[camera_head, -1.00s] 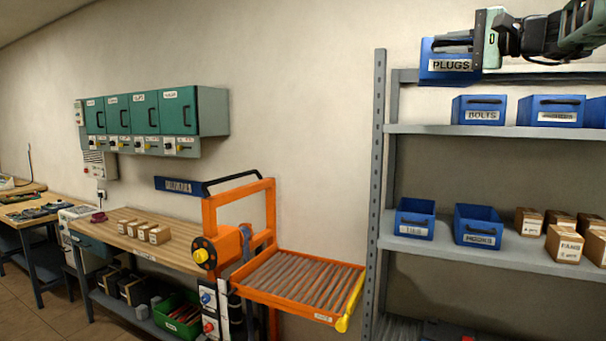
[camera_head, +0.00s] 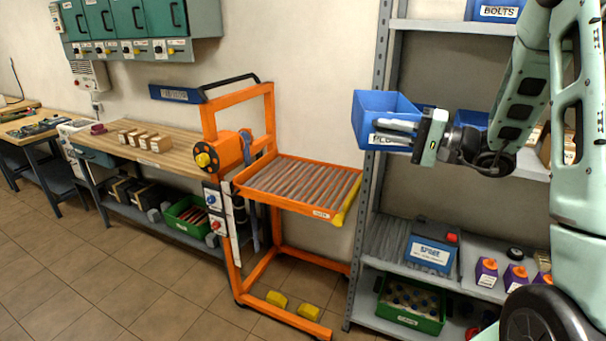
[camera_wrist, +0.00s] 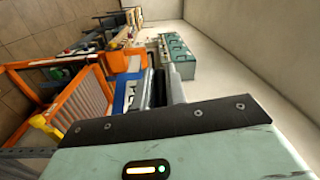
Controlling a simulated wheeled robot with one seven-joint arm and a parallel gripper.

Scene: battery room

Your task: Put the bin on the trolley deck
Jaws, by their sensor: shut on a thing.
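The blue bin labelled PLUGS (camera_head: 374,108) is held in my gripper (camera_head: 412,132), upright, with the fingers partly covering its label. It is in front of the shelf's left post, right of and above the trolley. In the wrist view a blue and white part of the bin (camera_wrist: 122,97) shows beside the dark fingers. The orange trolley (camera_head: 262,212) has a slatted deck (camera_head: 300,186) that is empty, with a yellow corner at its right. The deck also shows in the wrist view (camera_wrist: 86,100).
The grey shelf rack (camera_head: 366,200) stands right of the trolley, close to the bin. A workbench (camera_head: 165,158) with small cartons stands left of the trolley.

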